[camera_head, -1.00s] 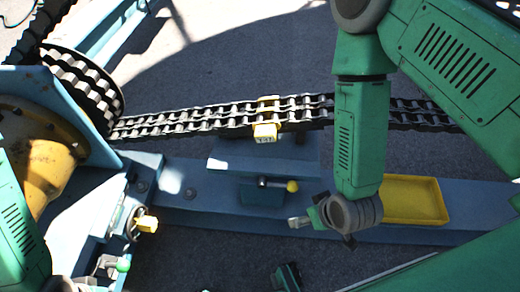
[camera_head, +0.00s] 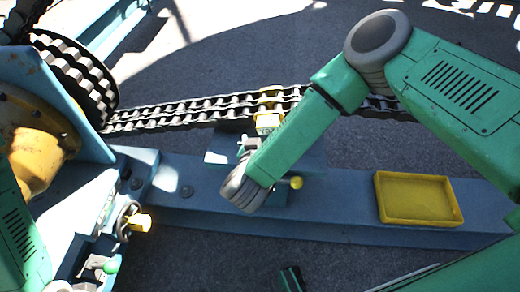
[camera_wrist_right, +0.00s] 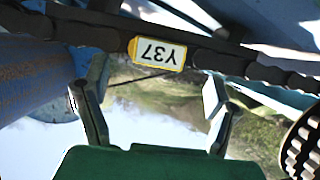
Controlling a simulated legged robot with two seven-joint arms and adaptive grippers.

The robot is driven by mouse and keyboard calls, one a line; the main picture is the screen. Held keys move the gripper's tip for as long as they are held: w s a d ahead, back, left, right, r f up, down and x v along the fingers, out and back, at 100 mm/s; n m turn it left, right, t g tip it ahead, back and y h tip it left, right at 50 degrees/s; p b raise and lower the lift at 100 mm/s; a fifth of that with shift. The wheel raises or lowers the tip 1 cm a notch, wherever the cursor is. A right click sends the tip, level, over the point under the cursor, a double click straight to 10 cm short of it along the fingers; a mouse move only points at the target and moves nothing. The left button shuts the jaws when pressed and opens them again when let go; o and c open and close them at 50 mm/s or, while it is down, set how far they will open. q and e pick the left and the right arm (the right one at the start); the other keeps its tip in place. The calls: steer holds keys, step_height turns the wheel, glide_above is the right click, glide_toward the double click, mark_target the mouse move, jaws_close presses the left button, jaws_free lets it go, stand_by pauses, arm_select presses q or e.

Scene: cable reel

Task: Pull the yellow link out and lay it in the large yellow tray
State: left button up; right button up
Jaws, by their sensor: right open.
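The yellow link (camera_head: 268,122) sits in the double-row chain (camera_head: 200,112) at the middle of the head view. In the right wrist view its label plate (camera_wrist_right: 158,53) shows upside-down text reading Y37. My right gripper (camera_head: 250,145) is just below and left of the link in the head view, partly hidden by its own wrist. In the right wrist view its two fingers (camera_wrist_right: 152,85) stand apart with nothing between them, and the plate lies beyond the tips. The large yellow tray (camera_head: 418,218) is empty on the blue beam at right.
A black-and-white toothed sprocket (camera_head: 80,75) carries the chain at left. A lever with a yellow knob (camera_head: 296,183) stands on the blue beam (camera_head: 340,222), close to my right wrist. A handwheel with a yellow grip (camera_head: 140,222) is at lower left. The beam beside the tray is clear.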

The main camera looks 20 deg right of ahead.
mark_target(267, 131)
steer(key=b+x, duration=0.2)
steer(key=x, duration=0.6)
steer(key=c, duration=1.7)
steer(key=shift+o, duration=0.2)
steer(key=shift+s+a+r+p, duration=0.1)
steer(key=shift+s+a+p, duration=0.25)
steer(key=shift+s, duration=0.3)
steer(key=shift+s+a+p, duration=0.25)
steer(key=shift+s+p, duration=0.15)
steer(key=shift+s, duration=0.25)
steer(key=shift+s+a+p, duration=0.3)
steer(key=shift+s+p, duration=0.15)
steer(key=shift+s, duration=0.3)
steer(key=shift+s+a+p, duration=0.35)
steer(key=shift+s+p, duration=0.15)
steer(key=shift+s, duration=0.3)
steer(key=shift+s+a+p, duration=0.3)
steer(key=shift+s+p, duration=0.15)
steer(key=shift+s, duration=0.3)
steer(key=s+a+p, duration=0.3)
steer(key=s, duration=0.4)
